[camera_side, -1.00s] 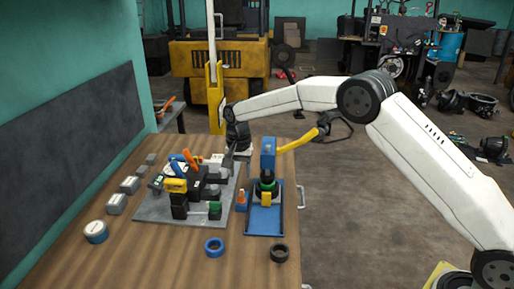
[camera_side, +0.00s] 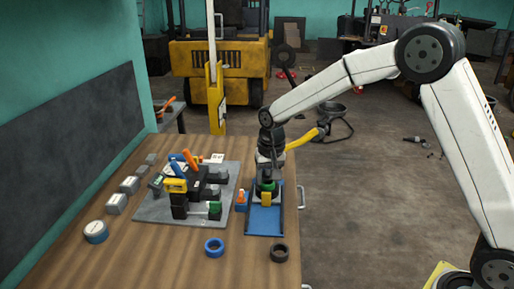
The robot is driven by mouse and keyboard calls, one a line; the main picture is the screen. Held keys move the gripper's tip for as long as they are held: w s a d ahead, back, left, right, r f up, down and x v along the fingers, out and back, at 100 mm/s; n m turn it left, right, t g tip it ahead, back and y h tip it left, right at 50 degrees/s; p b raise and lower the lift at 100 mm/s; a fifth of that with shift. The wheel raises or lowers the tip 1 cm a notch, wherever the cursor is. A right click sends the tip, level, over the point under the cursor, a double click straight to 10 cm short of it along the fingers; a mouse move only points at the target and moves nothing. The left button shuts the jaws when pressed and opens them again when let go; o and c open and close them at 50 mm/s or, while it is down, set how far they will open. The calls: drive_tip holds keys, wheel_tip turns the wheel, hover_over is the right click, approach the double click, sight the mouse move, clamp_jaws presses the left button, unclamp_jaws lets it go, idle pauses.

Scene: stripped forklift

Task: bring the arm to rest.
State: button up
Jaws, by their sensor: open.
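My white arm reaches in from the right, its elbow raised high. Its wrist points down over the right side of the wooden workbench (camera_side: 170,258). My gripper (camera_side: 266,178) is at the blue stand (camera_side: 265,221), in front of its upright or overlapping it in this view. The fingers are small and dark here, and I cannot make out anything held between them. A yellow handle (camera_side: 302,139) sticks out to the right beside my wrist. A green and black part and a yellow block (camera_side: 266,199) sit on the stand, just below the gripper.
A grey plate (camera_side: 152,209) with dark blocks and several tools lies left of the stand. A blue ring (camera_side: 214,247) and a black ring (camera_side: 278,252) lie in front. A round tin (camera_side: 96,231) and grey blocks line the left. A yellow forklift (camera_side: 220,58) stands behind. The bench's front is mostly clear.

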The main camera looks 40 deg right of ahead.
drive_tip(key=s+d+f+n+t, duration=0.1)
drive_tip(key=s+n, duration=0.4)
drive_tip(key=s, duration=1.6)
drive_tip(key=shift+s+d+f+n+t, duration=0.25)
drive_tip(key=shift+d+n+t, duration=0.05)
drive_tip(key=shift+d, duration=0.35)
